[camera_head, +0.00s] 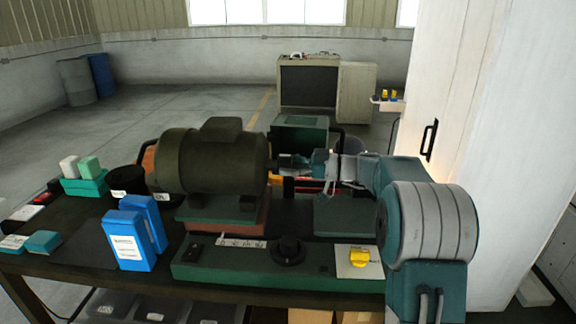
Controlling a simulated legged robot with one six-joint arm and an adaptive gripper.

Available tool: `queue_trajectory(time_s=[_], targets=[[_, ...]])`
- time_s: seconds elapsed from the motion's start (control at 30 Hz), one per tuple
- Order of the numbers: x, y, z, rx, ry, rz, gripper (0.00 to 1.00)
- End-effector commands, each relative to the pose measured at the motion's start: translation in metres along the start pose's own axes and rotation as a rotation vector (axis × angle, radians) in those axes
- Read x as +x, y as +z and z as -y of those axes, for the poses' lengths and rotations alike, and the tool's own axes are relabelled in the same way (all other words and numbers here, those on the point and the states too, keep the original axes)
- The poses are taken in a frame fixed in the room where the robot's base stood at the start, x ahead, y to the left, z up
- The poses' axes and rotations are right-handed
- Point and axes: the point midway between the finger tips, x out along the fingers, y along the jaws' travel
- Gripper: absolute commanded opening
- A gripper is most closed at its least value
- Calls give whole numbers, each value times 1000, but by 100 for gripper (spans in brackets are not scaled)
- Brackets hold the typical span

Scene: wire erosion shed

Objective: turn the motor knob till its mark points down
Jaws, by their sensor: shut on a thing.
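The green-grey motor (212,162) sits on a red and green base on the bench. A small dark knob (274,166) shows at its right end, mostly covered by my fingers. My gripper (287,162) reaches in from the right, level with the shaft end, and is shut on this knob. The knob's mark is hidden, so I cannot tell where it points. A green control box (225,271) lies in front of the motor, with a black round knob (289,250) and a yellow knob (359,257) on a pale plate.
Two blue boxes (126,240) stand left of the control box. A teal holder (86,185) with two blocks and a dark cup (127,179) are at the bench's left. A dark green box (300,133) stands behind my gripper. A white cabinet (480,110) rises at the right.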

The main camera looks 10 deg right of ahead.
Motion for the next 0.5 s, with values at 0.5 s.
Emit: queue_trajectory(time_s=[0.5], targets=[[1, -2, -2, 385, 4, 6, 19]])
